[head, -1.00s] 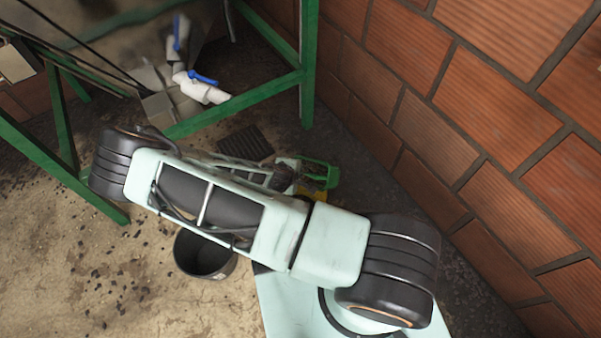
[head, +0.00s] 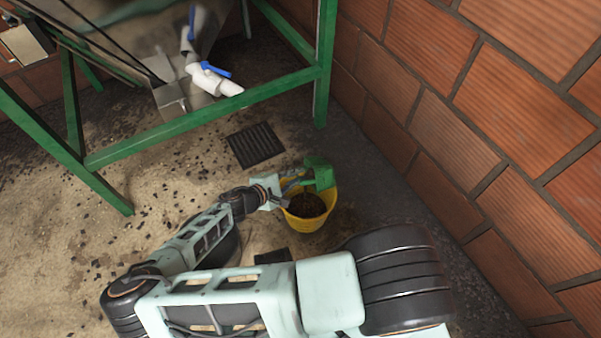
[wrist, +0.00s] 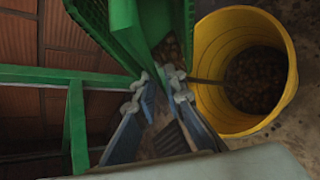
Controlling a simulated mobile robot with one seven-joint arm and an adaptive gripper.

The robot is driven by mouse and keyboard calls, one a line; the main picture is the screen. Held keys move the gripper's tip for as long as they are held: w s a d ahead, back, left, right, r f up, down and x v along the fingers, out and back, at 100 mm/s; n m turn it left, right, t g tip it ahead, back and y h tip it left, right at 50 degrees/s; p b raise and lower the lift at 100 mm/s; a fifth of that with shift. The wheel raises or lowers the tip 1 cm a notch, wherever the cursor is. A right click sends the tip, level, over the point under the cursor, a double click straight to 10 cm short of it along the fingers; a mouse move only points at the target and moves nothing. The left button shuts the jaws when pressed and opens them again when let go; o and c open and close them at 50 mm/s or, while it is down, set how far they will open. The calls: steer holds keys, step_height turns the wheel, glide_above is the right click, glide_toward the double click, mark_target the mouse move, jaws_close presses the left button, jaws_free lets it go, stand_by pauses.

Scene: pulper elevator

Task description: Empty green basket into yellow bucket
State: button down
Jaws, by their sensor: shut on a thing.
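The green basket (head: 319,174) is tilted at the back rim of the yellow bucket (head: 328,212) in the head view. My gripper (head: 296,184) reaches to it from the left. In the wrist view, blue-grey fingers (wrist: 163,88) are shut on the green basket (wrist: 128,20), at its near edge. Some brown material shows beside the basket wall there. The yellow bucket (wrist: 214,100) stands to the right, upright, with dark brown grains inside it. The fingers partly hide the basket, and its inside is mostly out of sight.
A brick wall (head: 480,130) stands close on the right. A green metal frame (head: 200,128) with white pipes and blue valves (head: 208,78) stands behind. A dark floor grate (head: 256,145) lies behind the bucket. Dark bits litter the open floor at left.

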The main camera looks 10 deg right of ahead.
steer(key=shift+a+f+n+t+h, duration=0.15)
steer(key=shift+a+n+t+h, duration=0.25)
steer(key=shift+h, duration=0.5)
steer(key=shift+a+f+n+t+h, duration=0.1)
steer(key=shift+a+n+t+h, duration=0.25)
steer(key=shift+h, duration=0.55)
steer(key=shift+a, duration=0.1)
